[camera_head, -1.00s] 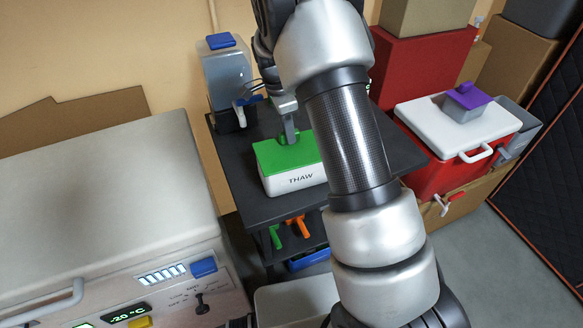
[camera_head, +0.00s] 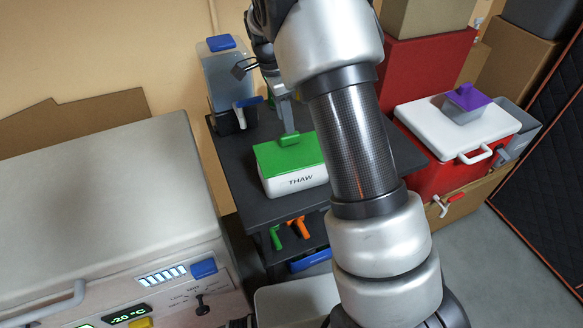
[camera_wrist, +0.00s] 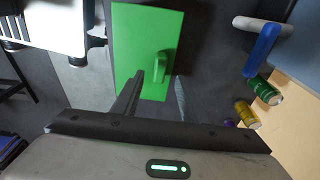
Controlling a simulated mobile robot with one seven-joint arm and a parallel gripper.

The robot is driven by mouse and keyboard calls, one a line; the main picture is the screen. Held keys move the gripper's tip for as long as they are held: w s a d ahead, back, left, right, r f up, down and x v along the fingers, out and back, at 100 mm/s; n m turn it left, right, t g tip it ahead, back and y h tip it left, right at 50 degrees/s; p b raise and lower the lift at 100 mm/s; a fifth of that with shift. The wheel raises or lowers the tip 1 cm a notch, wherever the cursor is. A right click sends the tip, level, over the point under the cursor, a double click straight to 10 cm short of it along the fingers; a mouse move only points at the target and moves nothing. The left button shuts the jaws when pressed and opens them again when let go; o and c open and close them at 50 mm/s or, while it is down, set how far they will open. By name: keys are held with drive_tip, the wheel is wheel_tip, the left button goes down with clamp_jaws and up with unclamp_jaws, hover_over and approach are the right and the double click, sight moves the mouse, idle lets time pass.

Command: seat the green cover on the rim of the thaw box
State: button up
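The green cover (camera_head: 275,155) lies on top of the white thaw box (camera_head: 296,181), which stands on the dark shelf top. It looks level and lined up with the box, though any small gap at the rim is too fine to tell. Its raised green handle (camera_head: 289,139) shows upright; the cover (camera_wrist: 135,50) and handle (camera_wrist: 160,66) also show in the wrist view. My gripper (camera_wrist: 157,85) is open and empty, its fingers apart to either side of the handle's line and back from it. In the head view my gripper (camera_head: 286,115) is just above the handle.
A clear dispenser (camera_head: 230,75) with a blue lid stands behind the box on the left. A grey freezer chest (camera_head: 110,200) is at left. A red cooler (camera_head: 452,160) with a white lid is at right. Small cans (camera_wrist: 262,90) show in the wrist view.

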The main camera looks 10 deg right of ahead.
wheel_tip(320, 180, up, 11)
drive_tip(key=a+p, duration=0.1)
drive_tip(key=shift+a, duration=0.35)
drive_tip(key=shift+s, duration=0.1)
drive_tip(key=s+d+r+n+t+y+p, duration=0.25)
drive_tip(key=s+r+n+p, duration=0.35)
drive_tip(key=s+r, duration=0.85)
drive_tip(key=s+r+n+t+p, duration=0.3)
drive_tip(key=s+n, duration=0.7)
drive_tip(key=s, duration=0.5)
drive_tip(key=shift+s+d+r+h, duration=0.15)
drive_tip(key=shift+s+d+h, duration=0.2)
drive_tip(key=shift+d, duration=0.1)
